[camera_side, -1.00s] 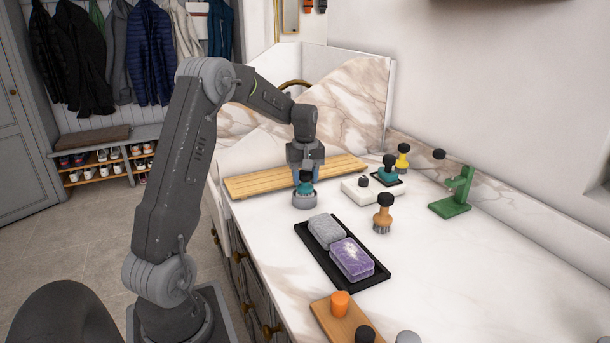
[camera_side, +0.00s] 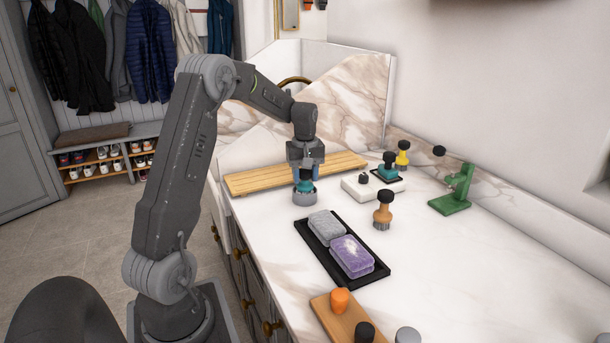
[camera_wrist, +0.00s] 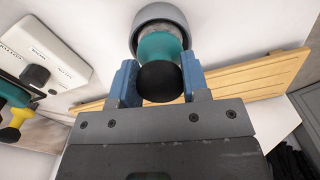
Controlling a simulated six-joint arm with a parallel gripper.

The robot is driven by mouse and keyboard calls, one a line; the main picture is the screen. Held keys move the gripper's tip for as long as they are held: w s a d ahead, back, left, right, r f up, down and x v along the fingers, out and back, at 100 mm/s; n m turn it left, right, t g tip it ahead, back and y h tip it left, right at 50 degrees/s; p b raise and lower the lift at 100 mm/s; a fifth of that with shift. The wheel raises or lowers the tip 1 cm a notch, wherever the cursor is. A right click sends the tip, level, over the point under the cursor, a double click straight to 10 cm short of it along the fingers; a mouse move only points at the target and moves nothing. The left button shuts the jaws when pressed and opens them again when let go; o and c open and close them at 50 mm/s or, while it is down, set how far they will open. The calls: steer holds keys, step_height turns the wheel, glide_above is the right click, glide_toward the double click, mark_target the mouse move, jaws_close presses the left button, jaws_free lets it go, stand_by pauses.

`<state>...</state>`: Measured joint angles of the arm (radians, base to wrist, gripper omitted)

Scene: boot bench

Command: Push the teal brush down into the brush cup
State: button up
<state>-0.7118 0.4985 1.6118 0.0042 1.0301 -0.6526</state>
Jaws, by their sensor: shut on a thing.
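The teal brush (camera_side: 304,186) stands upright with its black knob on top and its lower end inside the grey brush cup (camera_side: 304,198). My gripper (camera_side: 306,174) is directly above the cup, pointing down. Its blue fingers (camera_wrist: 160,84) are shut on either side of the black knob. How deep the brush sits in the cup is hard to tell.
A wooden slatted board (camera_side: 270,182) lies just behind the cup.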

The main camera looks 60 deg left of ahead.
steer(key=shift+f, duration=0.3)
stand_by(0.7)
steer(key=o, duration=1.5)
steer(key=shift+o, duration=0.2)
steer(key=shift+r, duration=0.15)
steer(key=shift+r, duration=3.45)
